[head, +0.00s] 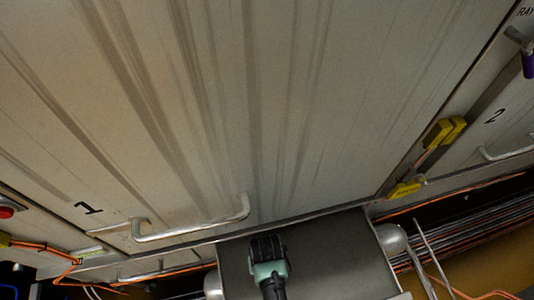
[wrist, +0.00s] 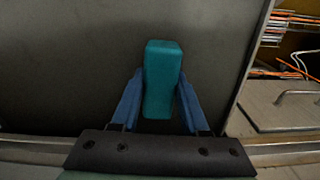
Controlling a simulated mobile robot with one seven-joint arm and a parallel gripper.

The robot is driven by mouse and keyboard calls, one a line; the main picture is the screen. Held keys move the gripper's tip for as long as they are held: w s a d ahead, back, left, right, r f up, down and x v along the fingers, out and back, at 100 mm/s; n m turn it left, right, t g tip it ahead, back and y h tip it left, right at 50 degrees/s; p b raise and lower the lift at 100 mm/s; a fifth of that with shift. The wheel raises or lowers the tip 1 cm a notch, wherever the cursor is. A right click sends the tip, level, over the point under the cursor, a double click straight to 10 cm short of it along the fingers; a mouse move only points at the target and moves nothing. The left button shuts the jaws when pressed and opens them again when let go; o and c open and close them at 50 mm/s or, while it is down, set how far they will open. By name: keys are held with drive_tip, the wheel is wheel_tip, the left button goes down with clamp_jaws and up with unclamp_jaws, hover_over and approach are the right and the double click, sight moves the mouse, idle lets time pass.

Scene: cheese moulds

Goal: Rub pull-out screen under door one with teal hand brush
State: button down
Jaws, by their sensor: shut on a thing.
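The teal hand brush (wrist: 162,65) is in my gripper (wrist: 160,80), whose blue fingers close on it from both sides. In the wrist view the brush lies over a dark flat surface that looks like the pull-out screen (wrist: 60,70). Whether it touches the surface I cannot tell. In the head view door one (head: 200,110), marked "1", fills the upper part, and the grey screen (head: 335,260) sticks out under its lower edge. My gripper (head: 266,240) is over the screen's left part, near the door's edge. The brush is hidden there.
A bent metal handle (head: 195,228) sits low on door one. Yellow blocks (head: 440,133) stand between it and door two (head: 500,140). Rounded metal ends (head: 391,239) flank the screen. Orange cables (head: 455,208) and thin rods run to the right.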

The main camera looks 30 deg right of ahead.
drive_tip(key=shift+w+d+r+p, duration=0.1)
drive_tip(key=shift+w+r+p, duration=0.15)
drive_tip(key=shift+p, duration=0.15)
wheel_tip(320, 180, up, 4)
drive_tip(key=p, duration=0.3)
drive_tip(key=shift+s+r, duration=0.1)
wheel_tip(320, 180, up, 4)
drive_tip(key=p, duration=0.3)
drive_tip(key=shift+f, duration=0.25)
